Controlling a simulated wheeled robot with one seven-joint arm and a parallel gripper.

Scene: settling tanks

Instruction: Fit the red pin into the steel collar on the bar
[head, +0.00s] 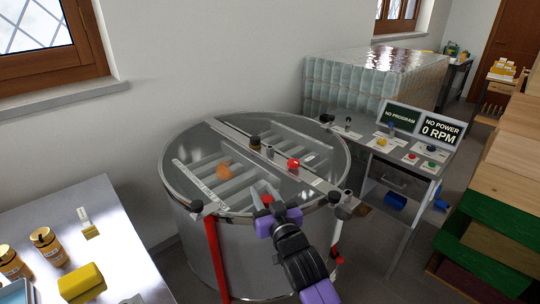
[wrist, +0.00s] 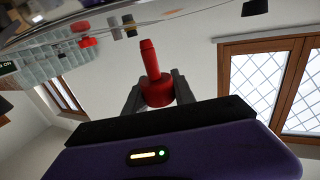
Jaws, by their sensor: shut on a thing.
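The red pin (wrist: 152,62) stands between the two grey fingers of my gripper (wrist: 158,92), which are shut on its wide round base; its narrower stem points up in the wrist view. In the head view my gripper (head: 266,202) is over the near part of the round tank's lid, with the red pin (head: 267,199) at its tip. The bar (head: 318,182) crosses the lid. A small grey upright cylinder, apparently the steel collar (head: 269,152), is on the bar between a dark knob and a red knob. The pin is apart from it.
The red knob (head: 293,164) and dark knob (head: 255,141) stand up from the bar. Dark clamps sit around the rim of the tank (head: 262,262). A control table (head: 385,150) is at the right; a steel table (head: 120,250) with jars and a yellow block is at the left.

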